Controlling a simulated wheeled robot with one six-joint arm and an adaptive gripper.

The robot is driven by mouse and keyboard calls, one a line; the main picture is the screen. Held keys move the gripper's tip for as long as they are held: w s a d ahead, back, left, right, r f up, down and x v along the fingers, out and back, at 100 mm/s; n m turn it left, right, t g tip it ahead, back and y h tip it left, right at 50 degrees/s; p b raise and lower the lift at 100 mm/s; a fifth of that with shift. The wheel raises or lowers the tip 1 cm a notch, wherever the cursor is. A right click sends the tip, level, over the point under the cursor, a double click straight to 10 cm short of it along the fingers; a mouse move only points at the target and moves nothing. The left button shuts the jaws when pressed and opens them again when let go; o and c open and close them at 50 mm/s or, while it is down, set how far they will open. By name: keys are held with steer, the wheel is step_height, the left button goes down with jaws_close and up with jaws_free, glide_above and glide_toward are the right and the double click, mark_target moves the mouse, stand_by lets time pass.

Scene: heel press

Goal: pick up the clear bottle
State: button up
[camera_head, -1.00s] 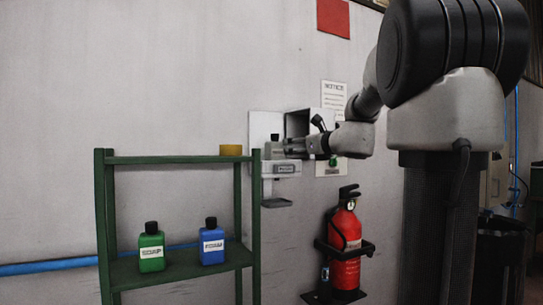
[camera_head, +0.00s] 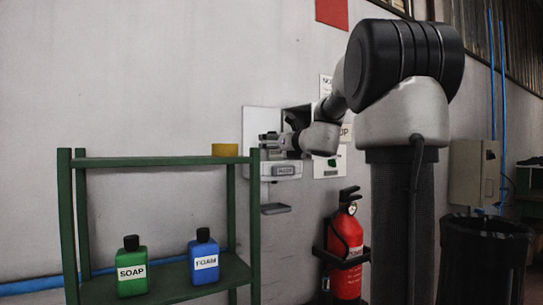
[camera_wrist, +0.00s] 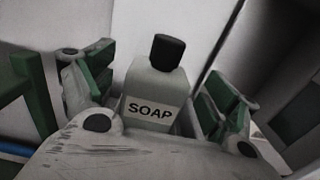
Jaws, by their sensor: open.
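A pale grey, see-through-looking bottle (camera_wrist: 151,88) with a black cap and a SOAP label stands upright in the wrist view. My gripper (camera_wrist: 152,95) is open, with one green-padded finger on each side of the bottle; a gap shows at the right, and contact on the left is unclear. In the head view my gripper (camera_head: 270,142) is at the white wall dispenser (camera_head: 284,170), just above its front. There the bottle is hidden or too small to make out behind the fingers.
A green shelf (camera_head: 160,162) stands left of the dispenser. It holds a yellow block (camera_head: 225,150), a green SOAP bottle (camera_head: 132,270) and a blue FOAM bottle (camera_head: 204,260). A red extinguisher (camera_head: 346,248) hangs below right. An opened panel lies behind my gripper.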

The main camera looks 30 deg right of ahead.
steer(key=w, duration=0.2)
steer(key=shift+w, duration=0.4)
steer(key=c, duration=1.1)
step_height(320, 180, up, 9)
steer(key=shift+s, duration=0.1)
steer(key=shift+s+r, duration=0.5)
steer(key=shift+s, duration=0.1)
steer(key=shift+s+d, duration=0.15)
steer(key=shift+s, duration=4.2)
